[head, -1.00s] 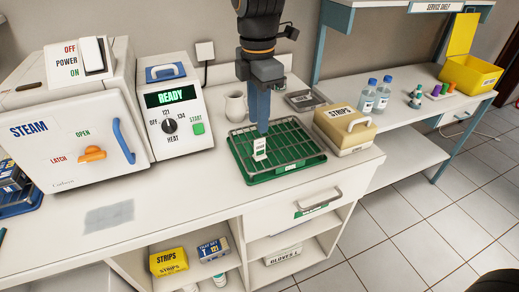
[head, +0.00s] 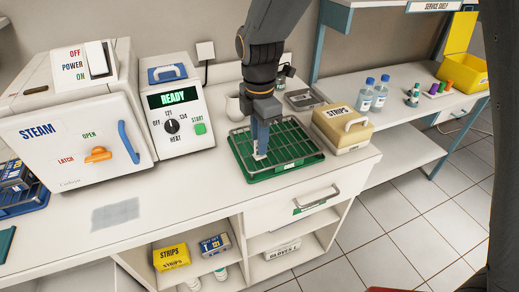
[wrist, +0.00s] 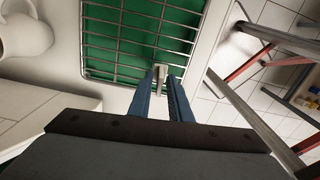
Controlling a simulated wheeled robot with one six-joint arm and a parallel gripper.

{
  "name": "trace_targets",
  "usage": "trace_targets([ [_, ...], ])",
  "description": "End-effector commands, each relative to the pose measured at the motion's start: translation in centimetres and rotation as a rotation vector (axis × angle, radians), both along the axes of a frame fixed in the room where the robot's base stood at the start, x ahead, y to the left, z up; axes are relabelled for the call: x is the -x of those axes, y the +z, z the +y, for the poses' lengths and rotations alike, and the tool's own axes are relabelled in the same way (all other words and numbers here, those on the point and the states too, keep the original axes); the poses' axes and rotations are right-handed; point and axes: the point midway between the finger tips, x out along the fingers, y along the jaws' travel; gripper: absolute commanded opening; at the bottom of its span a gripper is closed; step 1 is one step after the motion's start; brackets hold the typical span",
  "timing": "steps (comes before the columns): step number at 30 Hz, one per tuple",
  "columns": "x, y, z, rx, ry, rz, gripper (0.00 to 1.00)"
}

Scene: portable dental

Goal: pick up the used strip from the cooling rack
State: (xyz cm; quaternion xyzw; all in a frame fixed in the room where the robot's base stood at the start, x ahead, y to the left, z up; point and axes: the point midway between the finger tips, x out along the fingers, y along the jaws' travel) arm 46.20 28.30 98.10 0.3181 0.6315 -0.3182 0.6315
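The used strip (head: 259,155), small and pale, stands in the wire cooling rack (head: 290,160), which sits on a green tray on the counter. My gripper (head: 261,146) points down at the rack's left part, its blue fingers at the strip and hiding much of it. In the wrist view the two fingers (wrist: 164,78) are apart with a gap between them, and the strip (wrist: 158,73) shows at the tips, nearer the left finger. Whether a finger touches it I cannot tell.
A cream STRIPS box (head: 343,125) stands close right of the rack. The STEAM steriliser (head: 70,140) stands further left.

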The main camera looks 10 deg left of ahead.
Motion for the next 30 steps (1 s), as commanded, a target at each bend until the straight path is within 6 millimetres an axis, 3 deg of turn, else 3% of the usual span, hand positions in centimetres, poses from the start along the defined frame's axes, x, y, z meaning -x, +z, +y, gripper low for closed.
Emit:
trace_targets([
  [3, 0.0, 0.0, 0.0, 0.0, 0.0, 0.0, 0.0],
  [17, -0.1, 0.4, 0.0, -0.001, 0.0, -0.002, 0.0],
  [20, -0.1, 1.4, 0.1, -0.002, 0.0, -0.002, 0.0],
  [30, -0.2, 7.7, 0.1, -0.003, 0.0, -0.004, 0.0],
])
